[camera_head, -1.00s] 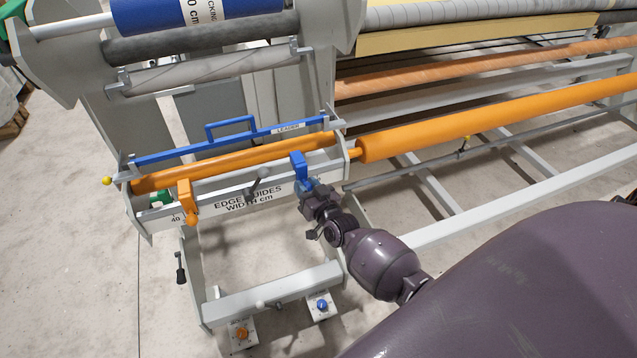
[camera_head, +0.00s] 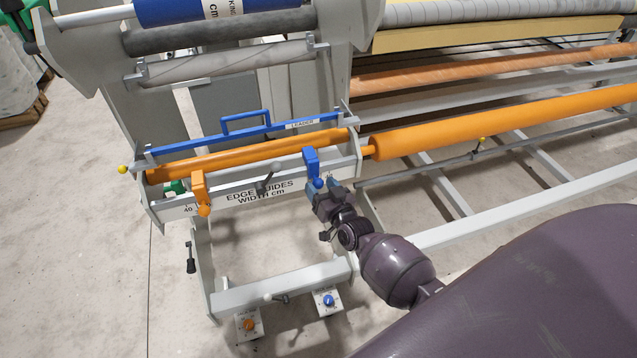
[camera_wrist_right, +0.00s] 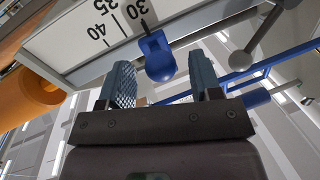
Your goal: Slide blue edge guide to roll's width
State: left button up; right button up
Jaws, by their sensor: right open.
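The blue edge guide (camera_head: 311,160) hangs at the right end of the scale rail (camera_head: 265,187), lettered EDGE GUIDES WIDTH cm. The orange edge guide (camera_head: 199,186) is near the rail's left end, by the 40 mark. My right gripper (camera_head: 325,186) is open at the blue guide's lower knob. In the right wrist view the guide's blue knob (camera_wrist_right: 160,66) shows between and just beyond the open fingertips, near the 35 and 30 marks. The exact reading is not clear. The blue roll (camera_head: 195,8) is at the top, its label cut off. My left gripper is not in view.
A grey lever with a ball end (camera_head: 265,182) stands on the rail between the guides. A blue leader bar (camera_head: 245,135) and an orange roller (camera_head: 250,155) lie behind. Below are orange (camera_head: 249,324) and blue (camera_head: 328,300) knobs on plates.

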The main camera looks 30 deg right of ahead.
pick_arm(q)
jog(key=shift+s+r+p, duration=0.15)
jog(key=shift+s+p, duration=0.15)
jog(key=shift+p, duration=0.15)
pick_arm(e)
jog(key=s, duration=0.9)
jog(key=shift+a, duration=0.2)
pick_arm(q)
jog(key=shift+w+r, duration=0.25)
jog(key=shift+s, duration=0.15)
pick_arm(e)
jog(key=s+a+n+g, duration=0.2)
jog(key=s+g, duration=0.1)
jog(key=s, duration=0.7)
jog(key=s+a+f+n+g, duration=0.1)
jog(key=s+g, duration=0.3)
jog(key=s, duration=0.6)
jog(key=shift+s+a+n+y, duration=0.3)
jog(key=shift+s+a+n, duration=0.1)
jog(key=shift+a, duration=0.4)
